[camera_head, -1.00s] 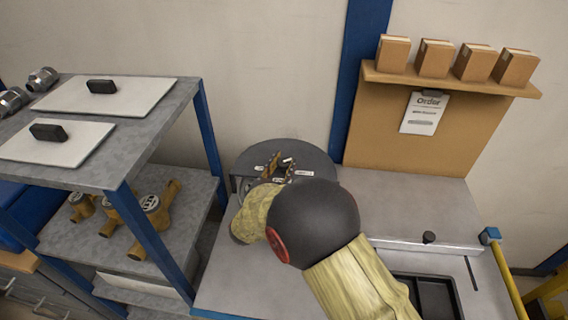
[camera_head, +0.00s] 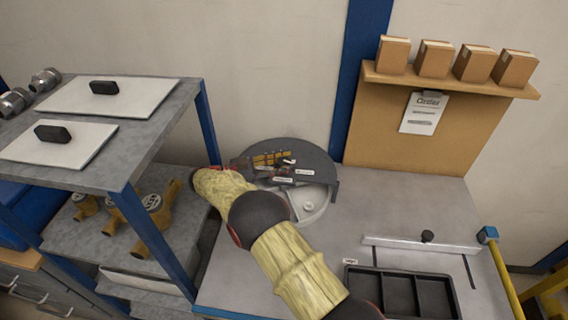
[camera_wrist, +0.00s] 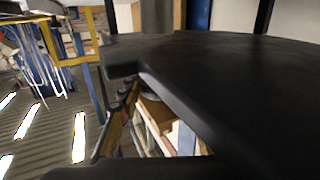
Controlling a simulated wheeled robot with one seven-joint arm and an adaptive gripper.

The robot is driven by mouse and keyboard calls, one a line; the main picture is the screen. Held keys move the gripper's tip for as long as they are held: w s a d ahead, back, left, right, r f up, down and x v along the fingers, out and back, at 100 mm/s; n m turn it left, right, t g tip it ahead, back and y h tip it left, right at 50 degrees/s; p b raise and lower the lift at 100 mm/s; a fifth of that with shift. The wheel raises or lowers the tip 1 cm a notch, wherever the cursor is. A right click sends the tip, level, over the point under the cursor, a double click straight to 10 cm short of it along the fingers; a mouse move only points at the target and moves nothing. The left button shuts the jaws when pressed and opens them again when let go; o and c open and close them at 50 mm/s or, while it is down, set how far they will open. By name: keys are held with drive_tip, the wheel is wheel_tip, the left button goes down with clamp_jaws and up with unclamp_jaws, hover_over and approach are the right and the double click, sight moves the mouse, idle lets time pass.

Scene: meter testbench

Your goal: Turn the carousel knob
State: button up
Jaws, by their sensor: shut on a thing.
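The carousel (camera_head: 262,150) is a round dark grey drum with small white labels, at the back left of the bench in the head view. A light open sector (camera_head: 318,196) with a small pale round part shows at its front right. My gripper (camera_head: 284,160) lies over the middle of the carousel, nearly sideways, its jaws shut on the small dark knob (camera_head: 287,162). The fingers hide much of the knob. In the wrist view, a large dark surface with a notch, seemingly the carousel top (camera_wrist: 230,75), fills the right side.
A shelf rack (camera_head: 140,140) with brass meters stands close on the left, near my wrist. A black tray (camera_head: 420,290) and a pale bar (camera_head: 400,243) lie at the bench's right. Boxes (camera_head: 435,57) stand on a shelf behind. The bench's middle is clear.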

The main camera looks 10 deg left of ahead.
drive_tip(key=shift+m+g+h, duration=0.4)
drive_tip(key=shift+m+g, duration=0.2)
drive_tip(key=shift+g, duration=0.3)
drive_tip(key=shift+w+r+g, duration=0.1)
drive_tip(key=shift+r+g, duration=0.05)
drive_tip(key=shift+g, duration=0.15)
drive_tip(key=o, duration=1.1)
drive_tip(key=shift+o, duration=0.2)
drive_tip(key=shift+t, duration=0.5)
